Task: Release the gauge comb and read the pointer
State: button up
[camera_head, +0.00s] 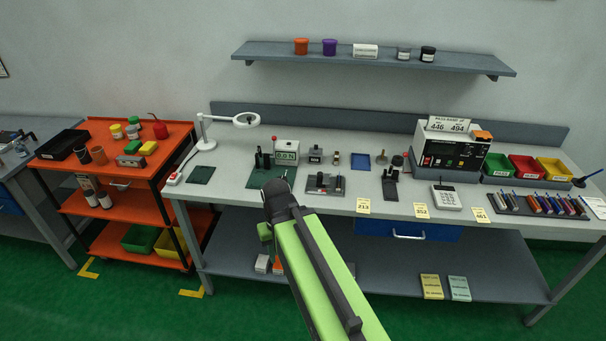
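My green arm reaches up from the bottom centre to the bench's front edge. My dark gripper (281,198) is at its end, seen from behind, in front of a green mat (262,182); its fingers cannot be made out. On the mat, a small dark fixture (262,159) stands beside a white meter with a green display (286,152). A dark block with upright pins (325,184) lies to the right. A black stand (390,185) is further right. I cannot tell which part is the gauge comb, and no pointer is readable at this size.
A white magnifier lamp (203,135) stands at the bench's left. A tester box (453,151), coloured bins (524,168), a calculator (447,197) and a rack of several pens (540,206) fill the right. An orange trolley (110,175) stands left.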

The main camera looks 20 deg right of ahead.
aim_at(323, 179)
jog(key=u, duration=0.4)
jog(key=i, duration=1)
jog(key=z, duration=0.05)
